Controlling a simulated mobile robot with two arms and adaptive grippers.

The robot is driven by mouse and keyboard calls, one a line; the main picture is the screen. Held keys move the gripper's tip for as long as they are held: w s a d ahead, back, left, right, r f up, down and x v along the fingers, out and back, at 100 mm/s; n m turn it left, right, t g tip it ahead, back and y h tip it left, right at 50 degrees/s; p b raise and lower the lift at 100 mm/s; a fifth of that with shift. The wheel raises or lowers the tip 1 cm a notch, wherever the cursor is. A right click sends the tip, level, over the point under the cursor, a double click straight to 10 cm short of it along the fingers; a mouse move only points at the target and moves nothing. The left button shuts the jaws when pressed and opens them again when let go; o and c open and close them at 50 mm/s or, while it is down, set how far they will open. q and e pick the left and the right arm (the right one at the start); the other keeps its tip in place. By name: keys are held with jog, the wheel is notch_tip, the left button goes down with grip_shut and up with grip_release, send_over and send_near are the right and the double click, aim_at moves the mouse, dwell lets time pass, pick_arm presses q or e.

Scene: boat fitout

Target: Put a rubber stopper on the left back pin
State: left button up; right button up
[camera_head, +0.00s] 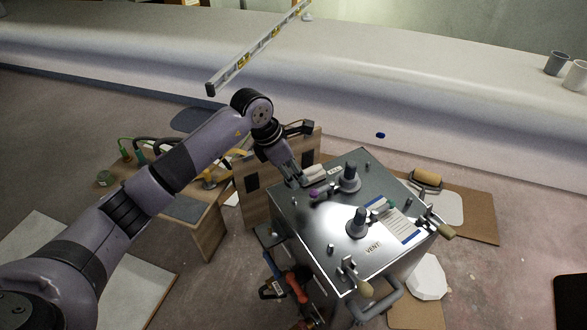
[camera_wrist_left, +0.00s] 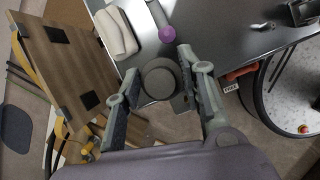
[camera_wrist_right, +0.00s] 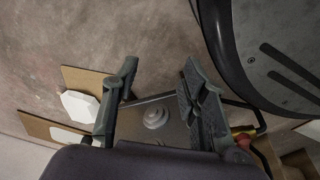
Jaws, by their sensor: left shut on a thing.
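My left gripper (camera_head: 299,182) is at the far left edge of the metal box (camera_head: 323,222). In the left wrist view, the left gripper (camera_wrist_left: 160,77) is shut on a grey round rubber stopper (camera_wrist_left: 159,80). The stopper hides what lies directly under it, and I cannot tell whether it touches a pin. The left back pin cannot be made out near the fingers. A short bare pin (camera_head: 303,248) stands at the box's near left, another (camera_head: 367,154) at its far side. My right gripper (camera_wrist_right: 158,92) is open, its fingers apart and empty in the right wrist view.
A purple piece (camera_head: 315,195) and a pale block (camera_head: 315,173) lie beside the gripper on the box top. Two dark knobs (camera_head: 349,179) (camera_head: 357,222) stand up there. A label sheet (camera_head: 396,226) lies right. A wooden board (camera_head: 255,186) leans behind the left side.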

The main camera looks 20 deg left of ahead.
pick_arm(q)
jog(key=shift+f+b, duration=0.3)
jog(key=shift+f, duration=0.15)
notch_tip(320, 180, down, 4)
jog(key=b, duration=0.3)
jog(key=shift+f, duration=0.2)
jog(key=shift+r, duration=0.1)
pick_arm(e)
jog(key=w+r, duration=0.5)
jog(key=r, duration=0.5)
jog(key=shift+a+r+t, duration=0.25)
jog(key=shift+a+t, duration=0.05)
jog(key=shift+t, duration=0.1)
jog(key=shift+w+r, duration=0.1)
jog(key=shift+r, duration=0.15)
pick_arm(q)
jog(key=shift+f, duration=0.25)
pick_arm(e)
jog(key=shift+r, duration=0.15)
pick_arm(q)
jog(key=shift+f, duration=0.2)
pick_arm(e)
jog(key=shift+r, duration=0.6)
jog(key=shift+r, duration=0.1)
